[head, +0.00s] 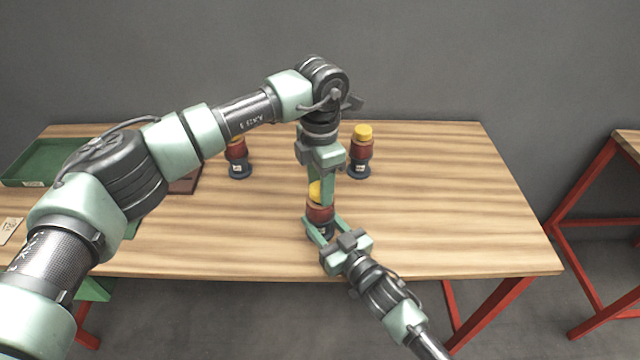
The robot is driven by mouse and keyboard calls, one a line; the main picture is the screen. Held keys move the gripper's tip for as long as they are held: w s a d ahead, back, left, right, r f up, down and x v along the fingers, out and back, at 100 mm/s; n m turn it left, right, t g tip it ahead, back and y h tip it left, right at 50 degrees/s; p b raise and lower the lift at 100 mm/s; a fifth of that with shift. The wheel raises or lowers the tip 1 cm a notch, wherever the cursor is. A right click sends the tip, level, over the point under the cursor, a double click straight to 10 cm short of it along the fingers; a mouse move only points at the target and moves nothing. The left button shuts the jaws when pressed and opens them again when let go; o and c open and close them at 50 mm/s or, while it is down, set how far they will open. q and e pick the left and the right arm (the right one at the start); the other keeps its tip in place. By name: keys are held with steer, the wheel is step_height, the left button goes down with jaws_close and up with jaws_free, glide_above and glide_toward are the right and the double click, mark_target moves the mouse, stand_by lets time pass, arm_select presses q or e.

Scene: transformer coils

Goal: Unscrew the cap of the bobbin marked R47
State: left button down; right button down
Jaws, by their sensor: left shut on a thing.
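A bobbin (318,212) with a dark base, a copper-red coil and a yellow cap (314,192) stands upright near the middle of the table. My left gripper (322,190) reaches down from above and is shut on the yellow cap, partly hiding it. My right gripper (323,229) comes from the lower right, its fingers on either side of the dark base. Whether they press on the base cannot be told. Any marking on this bobbin is not readable. Two similar bobbins stand behind, one at right (361,155) with its yellow cap showing, one at left (237,158) partly hidden by my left arm.
The wooden table (450,200) is clear on its right side. A green tray (35,163) lies at the far left, with a small labelled card (10,228) near the left edge. A dark red flat item (187,184) lies partly behind my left arm. Another red-legged table (608,170) stands at right.

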arm_select(q)
steer(key=n, duration=0.4)
arm_select(e)
steer(key=shift+r, duration=0.1)
arm_select(q)
steer(key=shift+r, duration=0.2)
stand_by(0.3)
steer(key=shift+r, duration=0.95)
steer(key=shift+r, duration=2)
arm_select(e)
steer(key=c, duration=0.7)
jaws_free()
